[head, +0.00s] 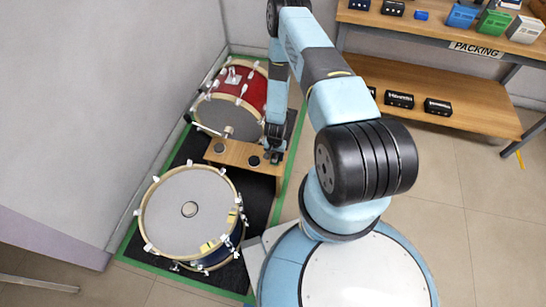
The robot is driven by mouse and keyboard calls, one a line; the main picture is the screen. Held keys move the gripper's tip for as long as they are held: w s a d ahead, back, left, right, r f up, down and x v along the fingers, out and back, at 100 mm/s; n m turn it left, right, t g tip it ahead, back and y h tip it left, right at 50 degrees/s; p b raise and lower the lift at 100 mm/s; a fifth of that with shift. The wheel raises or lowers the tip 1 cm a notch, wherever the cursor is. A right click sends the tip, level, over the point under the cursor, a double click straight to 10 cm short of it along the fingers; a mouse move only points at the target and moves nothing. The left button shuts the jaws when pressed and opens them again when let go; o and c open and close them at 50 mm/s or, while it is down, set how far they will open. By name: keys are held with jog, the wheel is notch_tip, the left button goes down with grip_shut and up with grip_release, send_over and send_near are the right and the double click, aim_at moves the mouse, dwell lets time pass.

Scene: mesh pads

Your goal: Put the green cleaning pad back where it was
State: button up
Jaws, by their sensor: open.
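I cannot make out a green cleaning pad in the head view. My gripper (273,156) is open and points down at the right end of a small wooden table (236,153) between two drums. Two small dark round things lie on this table, one near its left end (219,148) and one just left of my gripper (254,161). Their colour is too dark to tell. My arm's lower end hides part of the table's right end and what may lie under the fingers.
A red drum (253,92) lies on its side behind the table. A blue drum with a grey mesh head (189,208) stands in front. Both are on a black mat with a green border (160,256). A packing bench (480,48) with several boxes stands at the upper right.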

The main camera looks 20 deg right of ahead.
aim_at(275, 156)
notch_tip(275, 156, up, 12)
jog(key=shift+f, duration=0.25)
dwell(0.3)
